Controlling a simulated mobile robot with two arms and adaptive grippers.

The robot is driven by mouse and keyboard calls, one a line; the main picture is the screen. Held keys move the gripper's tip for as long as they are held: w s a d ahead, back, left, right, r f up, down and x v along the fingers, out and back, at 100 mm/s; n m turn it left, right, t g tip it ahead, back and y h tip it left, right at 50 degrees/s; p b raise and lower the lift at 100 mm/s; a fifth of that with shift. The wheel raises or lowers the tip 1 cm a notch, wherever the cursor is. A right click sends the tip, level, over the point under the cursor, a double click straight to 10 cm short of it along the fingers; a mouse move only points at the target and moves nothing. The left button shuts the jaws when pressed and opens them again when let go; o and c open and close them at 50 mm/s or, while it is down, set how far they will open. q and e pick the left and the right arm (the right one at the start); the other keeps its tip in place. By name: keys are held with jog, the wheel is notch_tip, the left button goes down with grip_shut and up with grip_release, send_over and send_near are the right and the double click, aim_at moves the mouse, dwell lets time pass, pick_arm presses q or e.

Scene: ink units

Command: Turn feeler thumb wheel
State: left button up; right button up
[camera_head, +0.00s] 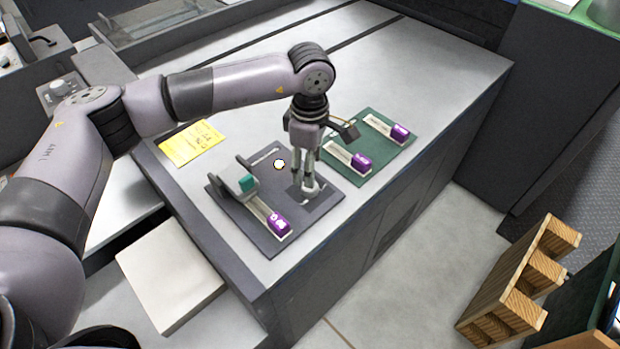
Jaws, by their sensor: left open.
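My left gripper (307,180) points straight down over the front right part of a dark grey mat (322,208) on the bench. It is open, with its fingertips close around a small pale grey round piece (312,190). That piece may be the thumb wheel, but it is partly hidden and too small to be sure. I cannot tell whether the fingers touch it. A grey device (233,177) with a teal block (247,183) stands on the mat's left side. A strip with a purple end (278,223) lies in front of it. My right gripper is not in view.
A green mat (372,150) behind the gripper holds two purple-ended strips (361,161) (400,132). A yellow note (191,142) lies left. A wooden pallet (518,285) stands on the floor at right.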

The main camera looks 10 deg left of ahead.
pick_arm(q)
notch_tip(320, 180, down, 6)
jog(key=shift+f+p, duration=0.2)
jog(key=shift+p, duration=0.1)
jog(key=shift+c, duration=0.7)
jog(key=c, duration=1)
jog(key=m+b, duration=0.1)
jog(key=b, duration=0.1)
jog(key=m+b, duration=0.2)
jog(key=b, duration=0.1)
jog(key=shift+f, duration=0.25)
jog(key=shift+r+m+b, duration=0.2)
jog(key=shift+m+b, duration=0.1)
jog(key=shift+m, duration=0.3)
jog(key=shift+r, duration=0.1)
